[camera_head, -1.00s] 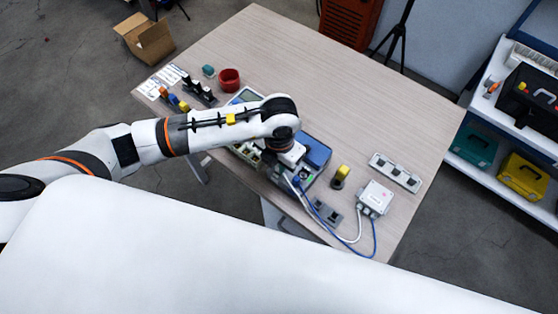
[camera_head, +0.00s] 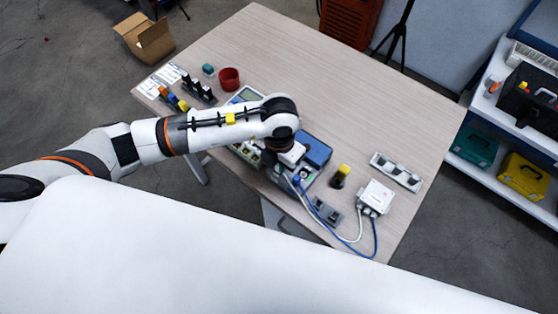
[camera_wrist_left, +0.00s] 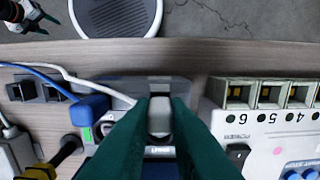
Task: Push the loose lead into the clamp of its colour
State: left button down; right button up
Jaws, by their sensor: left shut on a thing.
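My left gripper (camera_wrist_left: 159,115) has dark green fingers in the left wrist view, shut on the pale end of the white lead (camera_wrist_left: 92,84). This end sits over the grey clamp block (camera_wrist_left: 125,88); I cannot tell whether it is inside a clamp. The blue lead (camera_wrist_left: 45,72) ends in a blue plug (camera_wrist_left: 90,108) at the block, beside a green mark. In the head view the wrist hides most of the fingers and clamps; the blue plug (camera_head: 296,181) shows just below. Both leads run to a white box (camera_head: 376,197).
A white unit with numbered sockets (camera_wrist_left: 265,115) stands close to the right of the fingers in the wrist view. A yellow-and-black tool (camera_head: 340,175) and a grey rack (camera_head: 396,171) stand to the right. The table's far right (camera_head: 370,100) is clear.

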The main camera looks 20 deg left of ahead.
pick_arm(q)
jog(key=shift+f+b, duration=0.35)
jog(key=shift+b, duration=0.1)
dwell(0.7)
jog(key=c, duration=1.2)
grip_release()
jog(key=shift+o, duration=0.2)
jog(key=shift+r, duration=0.15)
jog(key=shift+r+p, duration=2.4)
jog(key=shift+r, duration=1.05)
jog(key=shift+f, duration=0.1)
